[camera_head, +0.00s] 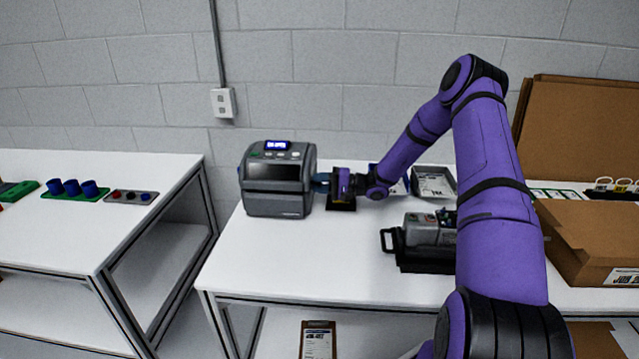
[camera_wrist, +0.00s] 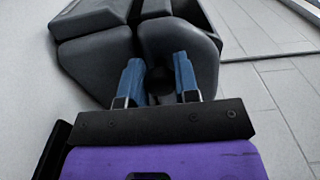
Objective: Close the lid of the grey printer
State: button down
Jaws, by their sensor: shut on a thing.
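The grey printer (camera_head: 277,184) stands at the left part of the middle white table, its small blue display lit on the top front. Its lid looks nearly down in the head view, but I cannot tell whether a gap remains. My gripper (camera_head: 320,182) is at the printer's right side, reaching in from the right. In the wrist view my gripper's (camera_wrist: 158,75) two blue fingers are shut on a rounded dark grey part of the printer (camera_wrist: 95,60). The fingertips are partly hidden against it, and I cannot tell exactly which edge is held.
Right of the printer are a grey tray (camera_head: 434,183) and a dark device (camera_head: 425,238) with a handle. Cardboard boxes (camera_head: 590,235) stand at the right. The left table (camera_head: 75,235) holds blue cups (camera_head: 72,188). The table front before the printer is clear.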

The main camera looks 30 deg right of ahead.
jog(key=shift+s+d+f, duration=0.1)
jog(key=shift+f, duration=0.15)
jog(key=c, duration=0.9)
grip_release()
jog(key=shift+o, duration=0.2)
jog(key=v, duration=1)
jog(key=shift+s+d, duration=0.25)
jog(key=shift+d, duration=0.05)
